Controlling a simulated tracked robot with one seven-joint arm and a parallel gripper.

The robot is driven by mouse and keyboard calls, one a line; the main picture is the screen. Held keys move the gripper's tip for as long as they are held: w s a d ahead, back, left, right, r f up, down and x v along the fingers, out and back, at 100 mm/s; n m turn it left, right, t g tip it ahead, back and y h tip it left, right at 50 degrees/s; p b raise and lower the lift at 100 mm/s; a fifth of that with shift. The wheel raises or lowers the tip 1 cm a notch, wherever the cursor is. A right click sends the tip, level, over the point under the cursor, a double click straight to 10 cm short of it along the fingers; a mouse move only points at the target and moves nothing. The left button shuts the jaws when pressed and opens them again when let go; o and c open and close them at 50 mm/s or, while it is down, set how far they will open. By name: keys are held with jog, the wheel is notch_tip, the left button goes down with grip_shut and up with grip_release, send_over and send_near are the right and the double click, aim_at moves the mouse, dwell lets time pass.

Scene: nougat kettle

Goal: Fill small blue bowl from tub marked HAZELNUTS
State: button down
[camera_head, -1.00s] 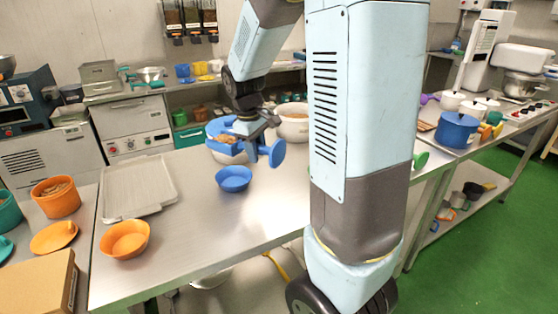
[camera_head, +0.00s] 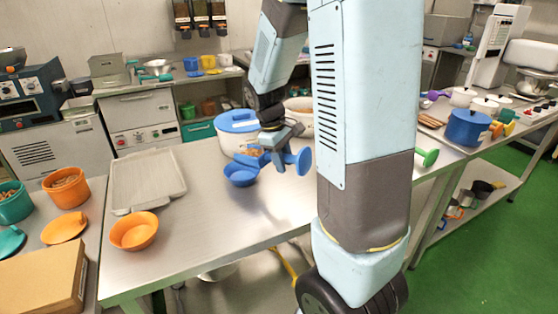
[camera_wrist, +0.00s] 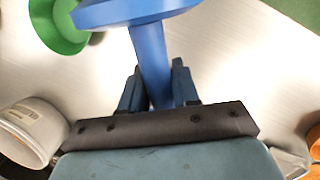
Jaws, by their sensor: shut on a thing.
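My gripper (camera_head: 272,140) is shut on the handle of a blue scoop (camera_wrist: 150,60), which ends in a round blue disc (camera_head: 302,160) at the right. Brown nuts (camera_head: 250,151) show at its left end, beneath the gripper, seemingly in the scoop. The small blue bowl (camera_head: 240,177) stands on the steel table just below this end; whether they touch is unclear. A white tub (camera_head: 228,142) with a blue top (camera_head: 237,121) stands behind the bowl. A white container with an unreadable label (camera_wrist: 35,125) shows in the wrist view.
A second pale tub (camera_head: 299,106) stands behind my arm. A grey tray (camera_head: 147,178) and an orange bowl (camera_head: 134,231) lie on the left of the table. Bare steel lies in front of the blue bowl.

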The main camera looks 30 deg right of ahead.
jog(key=shift+w+a+r+g+h, duration=0.25)
jog(key=shift+w+r+g+h, duration=0.2)
jog(key=shift+r+g, duration=0.2)
jog(key=shift+w+a+r+g+h, duration=0.35)
jog(key=shift+w+r+g, duration=0.2)
jog(key=shift+g, duration=0.05)
jog(key=shift+w+a+r+g+h, duration=0.3)
jog(key=shift+w+a+r+g, duration=0.05)
jog(key=shift+w+r+g, duration=0.2)
jog(key=shift+s, duration=0.1)
jog(key=shift+r+t+y, duration=0.4)
jog(key=shift+r+t, duration=0.3)
jog(key=shift+r, duration=0.05)
notch_tip(320, 180, up, 4)
jog(key=t, duration=0.1)
jog(key=t+y, duration=0.2)
jog(key=shift+f+t, duration=0.25)
jog(key=shift+t, duration=0.15)
